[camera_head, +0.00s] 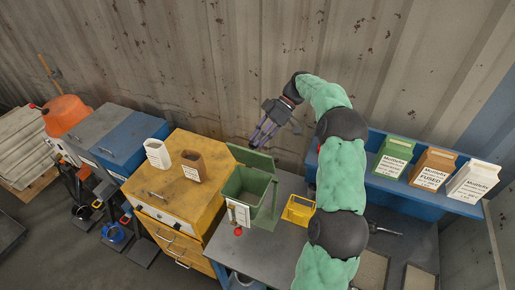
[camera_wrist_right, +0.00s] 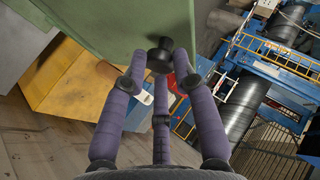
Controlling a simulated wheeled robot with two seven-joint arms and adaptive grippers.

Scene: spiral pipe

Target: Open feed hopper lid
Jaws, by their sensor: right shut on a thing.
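The green feed hopper (camera_head: 247,187) stands on the workbench in the middle of the head view. Its opening shows, and its green lid (camera_head: 251,157) is tilted up at the far side. My right gripper (camera_head: 257,143) reaches to the lid from behind, with its purple fingers at the lid's upper edge. In the wrist view the right gripper (camera_wrist_right: 160,65) has its fingers closed around a black knob (camera_wrist_right: 159,53) on the green lid (camera_wrist_right: 105,22). My left gripper is not in view.
A yellow drawer cabinet (camera_head: 163,190) with white and brown containers stands left of the hopper. A yellow basket (camera_head: 299,210) sits to its right. A blue shelf (camera_head: 437,196) carries green, brown and white boxes. The corrugated wall (camera_head: 200,60) is behind.

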